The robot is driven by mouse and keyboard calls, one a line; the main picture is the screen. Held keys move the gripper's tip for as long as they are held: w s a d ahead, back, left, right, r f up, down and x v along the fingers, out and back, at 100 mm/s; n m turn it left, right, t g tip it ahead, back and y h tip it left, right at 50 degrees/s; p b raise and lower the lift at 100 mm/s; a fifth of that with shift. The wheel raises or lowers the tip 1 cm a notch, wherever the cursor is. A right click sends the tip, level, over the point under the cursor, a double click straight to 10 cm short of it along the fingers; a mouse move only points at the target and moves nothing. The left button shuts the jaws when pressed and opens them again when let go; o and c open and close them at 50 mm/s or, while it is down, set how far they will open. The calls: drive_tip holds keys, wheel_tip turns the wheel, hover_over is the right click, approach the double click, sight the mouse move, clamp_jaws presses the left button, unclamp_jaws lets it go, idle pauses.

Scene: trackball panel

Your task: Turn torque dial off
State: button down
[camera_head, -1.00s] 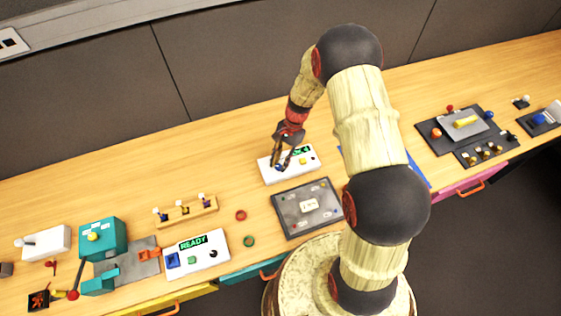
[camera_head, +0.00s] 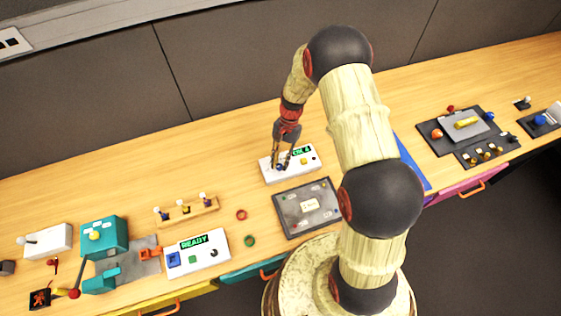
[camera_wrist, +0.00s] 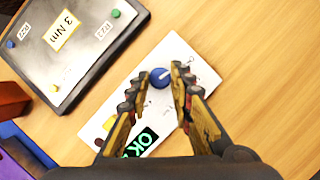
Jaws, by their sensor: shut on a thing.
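A blue dial (camera_wrist: 160,78) with a white pointer mark sits on a white panel (camera_head: 270,176). In the wrist view the two fingers of my gripper (camera_wrist: 163,90) stand on either side of the dial, shut on it. In the head view my gripper (camera_head: 281,166) points down over the left part of the panel. A yellow button (camera_head: 304,161) is on the panel's right part.
A dark grey plate (camera_head: 328,222) with a "3 Nm" label (camera_wrist: 66,31) lies close in front of the white panel. A "READY" panel (camera_head: 220,262), two rings and a rack (camera_head: 184,211) are to the left. Bare wood lies behind the panel.

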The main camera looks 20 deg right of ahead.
drive_tip(key=c, duration=1.6)
unclamp_jaws()
drive_tip(key=shift+r, duration=0.1)
drive_tip(key=v, duration=1.1)
drive_tip(key=shift+d+r, duration=0.1)
drive_tip(key=shift+r, duration=0.3)
